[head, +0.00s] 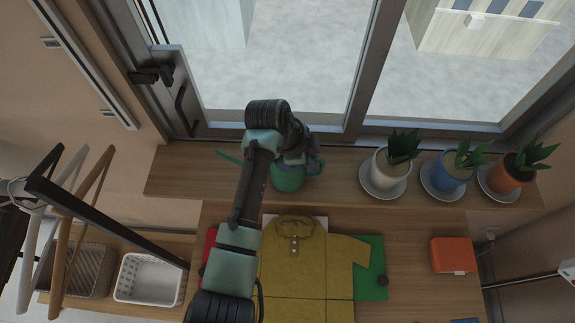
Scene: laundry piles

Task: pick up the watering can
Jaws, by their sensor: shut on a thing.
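The green watering can (288,178) is on or just above the wooden window shelf, partly hidden behind my arm. Its thin spout (228,157) points left. My gripper (312,162) is at the can's upper right side and is shut on it. The fingertips are small and partly covered by the wrist. I cannot tell whether the can's base touches the shelf.
Three potted plants on saucers stand to the right: white (392,163), blue (449,171) and terracotta (508,174). A mustard shirt (292,262) lies on the table in front. An orange box (453,255) sits right. The window frame (250,118) rises close behind. Baskets (148,279) and hangers are left.

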